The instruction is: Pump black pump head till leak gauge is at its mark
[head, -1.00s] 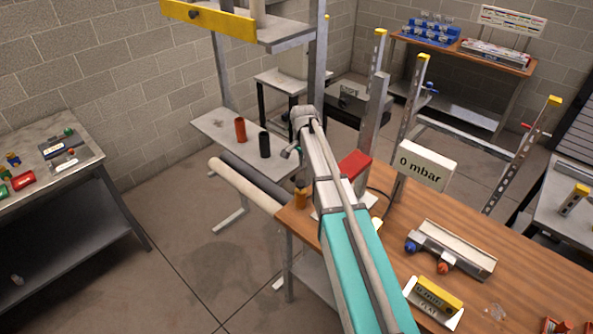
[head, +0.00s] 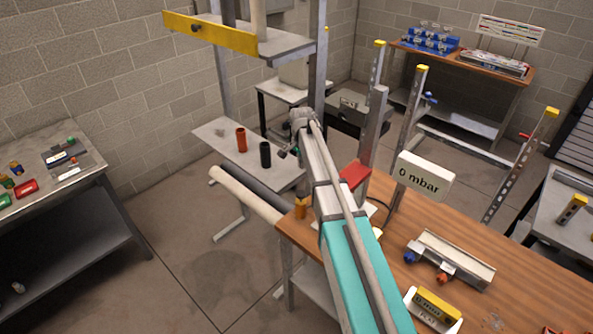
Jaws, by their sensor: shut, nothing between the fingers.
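A black cylinder (head: 265,155), which looks like the black pump head, stands upright on a grey shelf (head: 225,131). A red-orange cylinder (head: 241,140) stands to its left. A white display (head: 425,176) above the wooden bench reads "0 mbar"; no mark can be made out on it. My arm reaches up from the bottom of the head view. My gripper (head: 285,153) is small and dark at its far end, just right of the black cylinder. It is shut and empty. I cannot tell whether it touches the cylinder. My wrist hides part of the gripper.
A wooden bench (head: 545,290) at right holds a grey unit with blue and red knobs (head: 450,258) and a yellow-topped device (head: 436,306). A pale roller (head: 245,194) lies before the shelf. Metal posts rise behind the bench.

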